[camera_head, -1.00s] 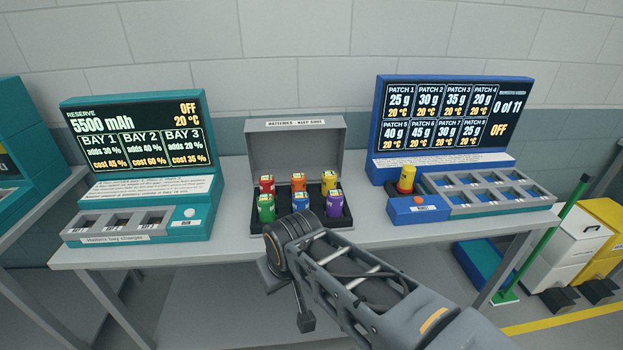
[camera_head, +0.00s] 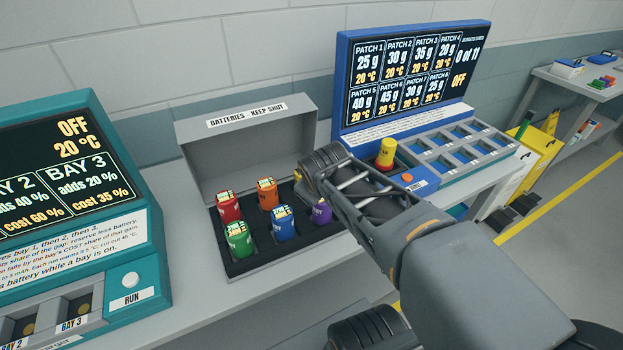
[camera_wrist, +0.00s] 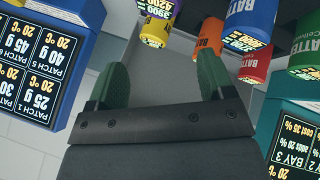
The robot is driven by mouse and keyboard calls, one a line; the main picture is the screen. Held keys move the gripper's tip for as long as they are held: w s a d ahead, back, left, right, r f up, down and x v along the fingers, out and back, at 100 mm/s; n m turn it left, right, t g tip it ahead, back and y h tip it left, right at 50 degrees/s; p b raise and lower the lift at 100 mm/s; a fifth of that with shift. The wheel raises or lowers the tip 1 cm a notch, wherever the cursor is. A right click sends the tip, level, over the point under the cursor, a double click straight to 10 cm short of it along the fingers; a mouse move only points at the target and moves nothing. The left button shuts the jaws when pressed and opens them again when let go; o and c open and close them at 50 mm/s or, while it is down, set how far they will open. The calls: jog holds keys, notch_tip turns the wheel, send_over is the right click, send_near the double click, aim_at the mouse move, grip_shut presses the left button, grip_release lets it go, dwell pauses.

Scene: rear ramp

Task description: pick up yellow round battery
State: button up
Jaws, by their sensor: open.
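The yellow battery (camera_wrist: 155,30) shows at the top of the upside-down wrist view, by the purple battery (camera_wrist: 165,6). The yellow battery lies beyond the gap between the fingertips, not touching either. The orange battery (camera_wrist: 209,38) is beside it, near the right finger. In the head view my fingertips are hidden behind my wrist, over the right part of the case.
Red (camera_head: 228,206), green (camera_head: 238,240), blue (camera_head: 283,224) and purple (camera_head: 322,213) batteries also stand in the case. A yellow cylinder (camera_head: 386,153) stands at the blue patch station (camera_head: 412,80). A teal charger (camera_head: 85,230) stands left. The raised case lid is behind.

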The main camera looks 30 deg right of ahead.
jog(key=shift+o, duration=1)
jog(key=w+d+r+n+t+h, duration=0.2)
jog(key=w+d+r+n+t, duration=0.2)
jog(key=w+d+n, duration=0.3)
jog(key=shift+w+d+n+b, duration=0.4)
jog(key=shift+w+n, duration=0.15)
jog(key=shift+n, duration=0.15)
jog(key=w+d+r+n+t+y, duration=0.1)
jog(key=w+d+n+t+y, duration=0.25)
jog(key=n, duration=0.65)
jog(key=s+f+n+g+y+b, duration=0.1)
jog(key=s+f+n+g+y, duration=0.25)
jog(key=n, duration=0.75)
jog(key=s+f+n+g+y+b, duration=0.1)
jog(key=s+f+n+y, duration=0.2)
jog(key=f+n+y, duration=0.55)
jog(key=w+a+n, duration=0.1)
jog(key=w+a+h, duration=0.1)
jog(key=w+a, duration=0.1)
jog(key=w+a+n+p, duration=0.1)
jog(key=w, duration=0.1)
jog(key=shift+a+r+n+g+h, duration=0.2)
jog(key=shift+r+n+g+h, duration=0.1)
jog(key=shift+n+g, duration=0.1)
jog(key=shift+p+x, duration=0.9)
jog(key=shift+x, duration=1.8)
jog(key=shift+a+r, duration=0.1)
jog(key=shift+r, duration=0.05)
jog(key=c, duration=1.3)
